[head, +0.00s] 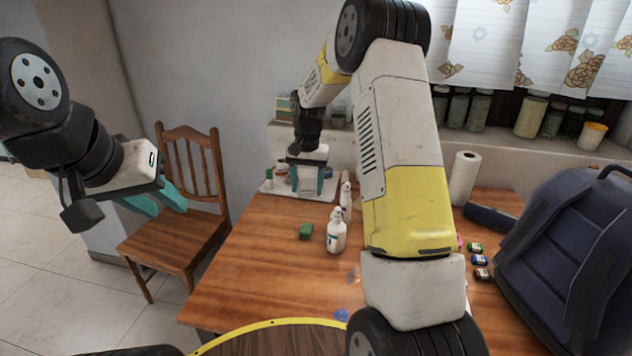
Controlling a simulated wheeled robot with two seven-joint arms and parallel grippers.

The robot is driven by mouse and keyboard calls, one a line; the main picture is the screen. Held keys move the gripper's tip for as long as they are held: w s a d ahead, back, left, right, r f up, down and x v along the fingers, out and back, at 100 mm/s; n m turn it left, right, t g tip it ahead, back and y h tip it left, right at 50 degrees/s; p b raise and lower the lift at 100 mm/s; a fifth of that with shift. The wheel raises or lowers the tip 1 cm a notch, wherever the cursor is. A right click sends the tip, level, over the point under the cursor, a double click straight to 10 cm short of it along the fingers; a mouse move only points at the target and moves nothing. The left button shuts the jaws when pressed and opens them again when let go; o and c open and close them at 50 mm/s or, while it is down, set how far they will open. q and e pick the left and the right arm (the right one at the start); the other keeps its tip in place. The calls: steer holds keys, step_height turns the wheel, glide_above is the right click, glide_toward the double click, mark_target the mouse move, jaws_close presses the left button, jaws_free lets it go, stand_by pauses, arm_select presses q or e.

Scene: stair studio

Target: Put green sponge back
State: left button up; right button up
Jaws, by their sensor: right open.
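A small green sponge (306,231) lies on the wooden table (250,270), left of a white spray bottle (337,236). My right gripper (307,186) points down over a white tray or mat (325,194) at the back of the table. Its teal fingers are apart, and the sponge lies in front of it, not between them. The gripper hides part of the tray and what stands there. My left gripper (160,205) is open and empty, in front of the wooden chair and away from the table.
Another white bottle (346,195) stands behind the spray bottle. A paper towel roll (464,178), small bottles (478,260) and a dark blue backpack (560,250) occupy the right side. A wooden chair (180,240) stands at left. The table's left front is clear.

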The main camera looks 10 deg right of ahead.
steer(key=s+r+n+t+y, duration=0.1)
steer(key=s+r+n+t, duration=0.15)
steer(key=s+r, duration=1.4)
steer(key=s+r+n+t+y, duration=0.1)
steer(key=s+r+n+t, duration=0.1)
steer(key=s, duration=1.3)
steer(key=shift+s+d+r+t, duration=0.2)
steer(key=shift+s+r+t, duration=0.25)
steer(key=shift+r, duration=0.6)
steer(key=shift+w, duration=0.1)
